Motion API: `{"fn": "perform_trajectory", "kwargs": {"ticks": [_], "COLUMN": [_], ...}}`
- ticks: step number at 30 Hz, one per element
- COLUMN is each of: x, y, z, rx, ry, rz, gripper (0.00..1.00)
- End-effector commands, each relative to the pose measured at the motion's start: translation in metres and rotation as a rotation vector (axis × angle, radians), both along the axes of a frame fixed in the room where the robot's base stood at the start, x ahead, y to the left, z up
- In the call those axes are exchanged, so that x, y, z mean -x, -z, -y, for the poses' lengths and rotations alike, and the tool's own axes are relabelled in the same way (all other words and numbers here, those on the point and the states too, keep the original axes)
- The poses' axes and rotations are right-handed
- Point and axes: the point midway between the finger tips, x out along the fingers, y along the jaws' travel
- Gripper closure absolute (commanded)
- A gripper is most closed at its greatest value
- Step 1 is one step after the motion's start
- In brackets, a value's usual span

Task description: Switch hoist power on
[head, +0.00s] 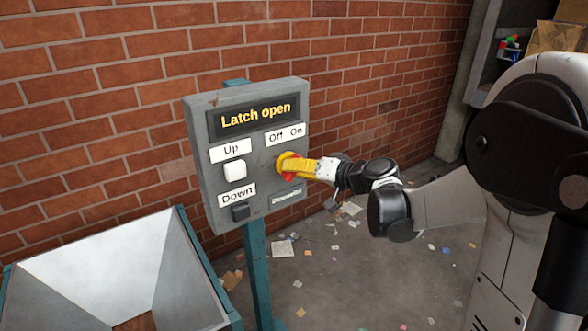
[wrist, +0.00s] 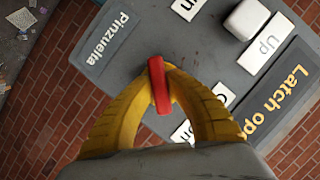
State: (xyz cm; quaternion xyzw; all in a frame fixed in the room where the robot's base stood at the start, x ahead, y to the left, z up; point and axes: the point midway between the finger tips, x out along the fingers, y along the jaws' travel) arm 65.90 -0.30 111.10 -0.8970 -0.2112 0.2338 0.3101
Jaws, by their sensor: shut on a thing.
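A grey control panel (head: 240,200) stands on a teal post, its display (head: 254,116) reading "Latch open". Labels "Off" and "On" (head: 286,134) sit above a red switch handle (head: 289,176). My gripper (head: 284,164), with yellow fingers, reaches in from the right and covers most of the handle. In the wrist view the fingers are shut on both sides of the red handle (wrist: 160,86). One end of the handle lies toward the partly hidden label at the fingers' lower right; I cannot tell which end is the pointer.
A white "Up" button (head: 235,170) and a dark "Down" button (head: 240,211) are on the panel's left side. An open metal bin (head: 180,245) stands at lower left. A brick wall is behind. Scraps litter the floor.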

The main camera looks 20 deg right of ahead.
Motion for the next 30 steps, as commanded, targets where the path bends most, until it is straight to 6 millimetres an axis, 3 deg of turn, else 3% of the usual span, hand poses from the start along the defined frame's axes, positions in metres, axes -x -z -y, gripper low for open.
{"fn": "perform_trajectory", "kwargs": {"ticks": [6, 7, 9, 20, 30], "x": [0.0, 0.0, 0.0, 0.004, 0.058], "y": [0.0, 0.0, 0.0, -0.001, -0.021], "z": [-0.001, -0.001, 0.0, 0.003, 0.039], "rx": [0.0, 0.0, 0.0, 0.001, 0.001], "ry": [-0.001, -0.001, -0.001, 0.001, 0.005], "rz": [-0.001, -0.001, -0.001, 0.0, 0.0], "gripper": [1.0, 0.77, 0.6, 0.6, 0.6]}}
